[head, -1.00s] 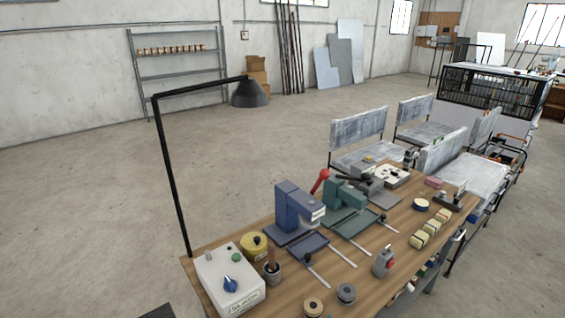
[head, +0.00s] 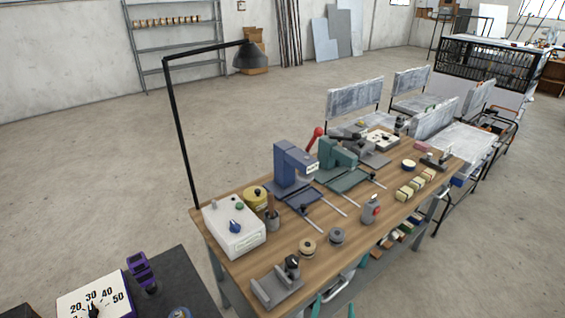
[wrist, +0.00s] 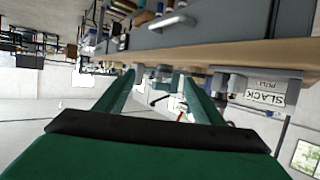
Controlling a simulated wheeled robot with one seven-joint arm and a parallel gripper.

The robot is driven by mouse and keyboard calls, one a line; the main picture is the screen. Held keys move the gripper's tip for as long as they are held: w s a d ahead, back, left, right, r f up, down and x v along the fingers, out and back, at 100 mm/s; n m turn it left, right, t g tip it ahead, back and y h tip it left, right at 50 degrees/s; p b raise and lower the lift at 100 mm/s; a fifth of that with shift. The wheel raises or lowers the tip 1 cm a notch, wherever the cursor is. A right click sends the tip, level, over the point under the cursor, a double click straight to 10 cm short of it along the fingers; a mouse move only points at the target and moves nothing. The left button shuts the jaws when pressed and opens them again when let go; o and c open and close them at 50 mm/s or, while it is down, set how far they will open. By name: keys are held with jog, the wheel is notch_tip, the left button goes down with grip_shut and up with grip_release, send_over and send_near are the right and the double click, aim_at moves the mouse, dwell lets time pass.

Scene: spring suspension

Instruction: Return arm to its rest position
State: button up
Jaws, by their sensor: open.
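My gripper (wrist: 160,92) shows in the wrist view, with its two green fingers apart and nothing between them. The wrist picture is upside down, with the wooden bench edge (wrist: 225,55) running across above the fingers. The fingers appear clear of the bench, pointing along its underside or side. In the head view I cannot make out my gripper with certainty; small teal pieces show at the bottom, by the bench's front edge. The workbench (head: 290,248) stands in the middle of the head view.
The bench holds a white control box (head: 233,232), a blue press (head: 292,165), a green press (head: 335,155) and a grey fixture (head: 277,288). A lamp post (head: 180,130) rises at its left. A dark table (head: 185,275) with a dial gauge (head: 95,298) is lower left. Open floor lies behind.

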jog(key=s+a+f+n+y, duration=0.1)
jog(key=s+a+f, duration=0.1)
jog(key=s+a, duration=0.5)
jog(key=s+a+f+n+y, duration=0.1)
jog(key=s+a+f, duration=0.15)
jog(key=s, duration=0.85)
jog(key=s+a+r+t+y, duration=0.1)
jog(key=s+a+r, duration=0.1)
jog(key=s, duration=0.5)
jog(key=s+a+r+n+y, duration=0.1)
jog(key=s+a+r, duration=0.2)
jog(key=s, duration=0.4)
jog(key=shift+r+t, duration=0.4)
jog(key=shift+r, duration=0.15)
